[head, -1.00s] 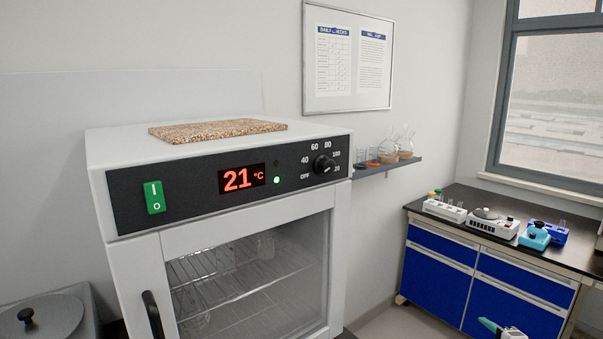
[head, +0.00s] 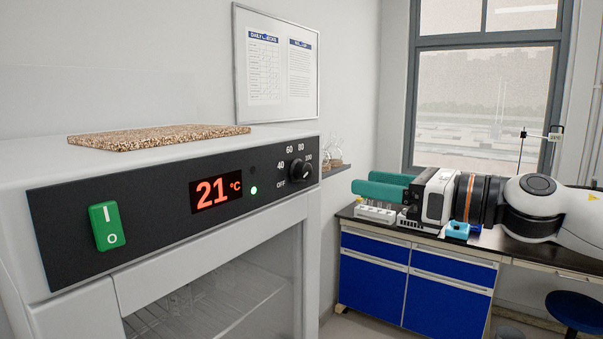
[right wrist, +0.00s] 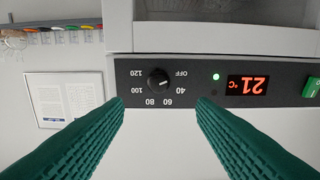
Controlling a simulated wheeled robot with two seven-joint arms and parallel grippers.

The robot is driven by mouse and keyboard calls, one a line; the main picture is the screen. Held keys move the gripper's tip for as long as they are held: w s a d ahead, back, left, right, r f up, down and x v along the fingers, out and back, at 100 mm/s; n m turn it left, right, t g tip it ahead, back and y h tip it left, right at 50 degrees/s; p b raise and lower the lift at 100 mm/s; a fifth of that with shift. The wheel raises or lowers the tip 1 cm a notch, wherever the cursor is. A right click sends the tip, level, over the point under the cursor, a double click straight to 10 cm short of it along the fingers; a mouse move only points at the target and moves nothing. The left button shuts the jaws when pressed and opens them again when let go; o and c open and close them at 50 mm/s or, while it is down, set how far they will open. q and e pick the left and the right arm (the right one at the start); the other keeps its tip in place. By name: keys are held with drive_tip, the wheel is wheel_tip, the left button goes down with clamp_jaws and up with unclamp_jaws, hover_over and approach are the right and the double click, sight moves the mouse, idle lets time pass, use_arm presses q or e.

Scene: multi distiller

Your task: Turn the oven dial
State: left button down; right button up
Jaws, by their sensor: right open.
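The oven dial (head: 300,170) is a round black knob at the right end of the oven's dark control panel, with a printed scale from OFF upward. It also shows in the right wrist view (right wrist: 158,81), upside down, with the scale around it. My right gripper (head: 361,182) has green fingers and comes in from the right, pointing left toward the oven. It is open and empty. In the right wrist view the dial appears between the two fingertips (right wrist: 160,101), apart from both. The exact dial setting is hard to read. My left gripper is not in view.
The oven's panel holds a red display (head: 215,192) reading 21 °C, a lit green lamp (head: 253,190) and a green switch (head: 106,226). A cork board (head: 158,137) lies on top. A small shelf of glassware (head: 332,156) is on the wall behind. A blue-fronted bench (head: 385,290) stands beyond.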

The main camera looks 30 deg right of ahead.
sight(308, 172)
drive_tip(key=p+x, duration=0.6)
drive_tip(key=x, duration=0.2)
drive_tip(key=shift+w+a+r, duration=0.1)
drive_tip(key=shift+w+r, duration=0.1)
drive_tip(key=shift+w, duration=0.2)
drive_tip(key=shift+p+x, duration=0.85)
drive_tip(key=shift+p, duration=0.2)
drive_tip(key=shift+w+f, duration=0.2)
drive_tip(key=shift+w, duration=0.1)
drive_tip(key=shift+c, duration=0.3)
drive_tip(key=c, duration=0.9)
